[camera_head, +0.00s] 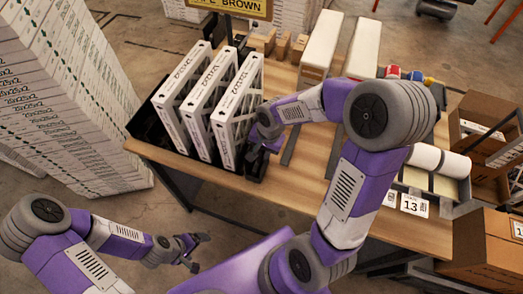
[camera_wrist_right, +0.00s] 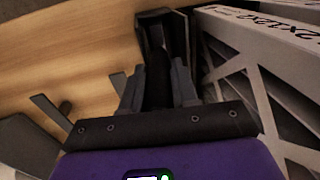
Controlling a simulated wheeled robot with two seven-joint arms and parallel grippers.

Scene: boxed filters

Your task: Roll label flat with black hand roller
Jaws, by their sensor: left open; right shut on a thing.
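My right gripper (camera_head: 256,152) is beside the right-hand white boxed filter (camera_head: 238,110), at the front end of the black rack (camera_head: 256,170). In the right wrist view my right gripper (camera_wrist_right: 157,88) is shut on a dark upright thing (camera_wrist_right: 158,72), which looks like the black hand roller; its far end is hard to tell from the black rack behind. The filter's open lattice side shows close on the right there (camera_wrist_right: 275,85). No separate label can be made out on the filter. My left gripper (camera_head: 196,254) is open and empty, below the table's front left edge.
Two more filters (camera_head: 181,98) (camera_head: 209,102) stand in the rack. White rolls (camera_head: 421,158) and a "13" card (camera_head: 414,205) are on the right of the wooden table (camera_head: 310,165). Cardboard boxes (camera_head: 485,245) stand at far right, stacked cartons (camera_head: 70,90) at left.

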